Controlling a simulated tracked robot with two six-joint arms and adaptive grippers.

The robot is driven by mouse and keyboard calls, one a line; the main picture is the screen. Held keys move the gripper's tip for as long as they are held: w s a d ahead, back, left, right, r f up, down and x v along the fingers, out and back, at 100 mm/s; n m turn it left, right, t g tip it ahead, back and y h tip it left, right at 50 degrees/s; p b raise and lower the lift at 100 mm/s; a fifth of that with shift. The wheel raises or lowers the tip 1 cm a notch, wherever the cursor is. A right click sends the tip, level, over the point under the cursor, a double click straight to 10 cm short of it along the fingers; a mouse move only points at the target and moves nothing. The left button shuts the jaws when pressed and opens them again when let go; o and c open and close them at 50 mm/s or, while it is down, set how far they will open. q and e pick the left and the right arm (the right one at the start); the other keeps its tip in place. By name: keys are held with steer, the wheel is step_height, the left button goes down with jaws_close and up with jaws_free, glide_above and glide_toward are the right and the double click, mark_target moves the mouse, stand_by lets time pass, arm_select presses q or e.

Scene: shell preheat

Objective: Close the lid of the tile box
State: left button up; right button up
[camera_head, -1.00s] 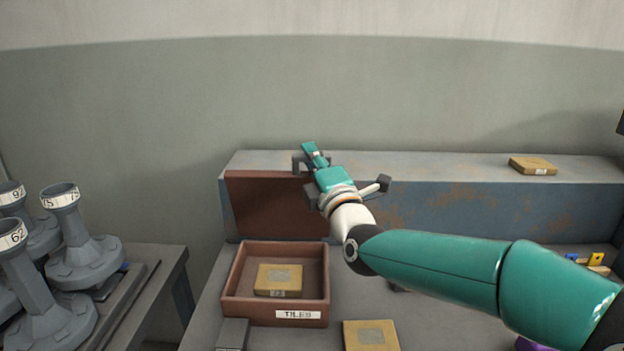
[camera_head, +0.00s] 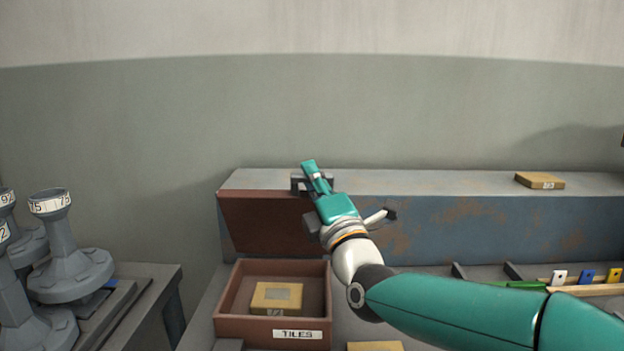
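The tile box (camera_head: 224,328) is a red-brown open box with a "TILES" label on its front. One yellow-tan tile (camera_head: 276,297) lies inside. Its red-brown lid (camera_head: 262,222) stands raised at the back of the box, in front of the blue-grey ledge. My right gripper (camera_head: 311,184) is at the lid's upper right corner, close to the ledge's top edge. Its dark fingers are partly covered by its own teal body, so I cannot tell their opening or whether they touch the lid. My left gripper is not in view.
A tile (camera_head: 540,180) lies on top of the ledge (camera_head: 450,183) at right. Another tile (camera_head: 375,346) shows at the bottom edge, right of the box. Several grey flanged stands (camera_head: 72,265) are on a side bench at left. A rack with coloured tags (camera_head: 585,280) sits at right.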

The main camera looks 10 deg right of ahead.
steer(key=o, duration=0.4)
steer(key=shift+w+f, duration=0.1)
steer(key=shift+f, duration=0.05)
steer(key=shift+c, duration=0.2)
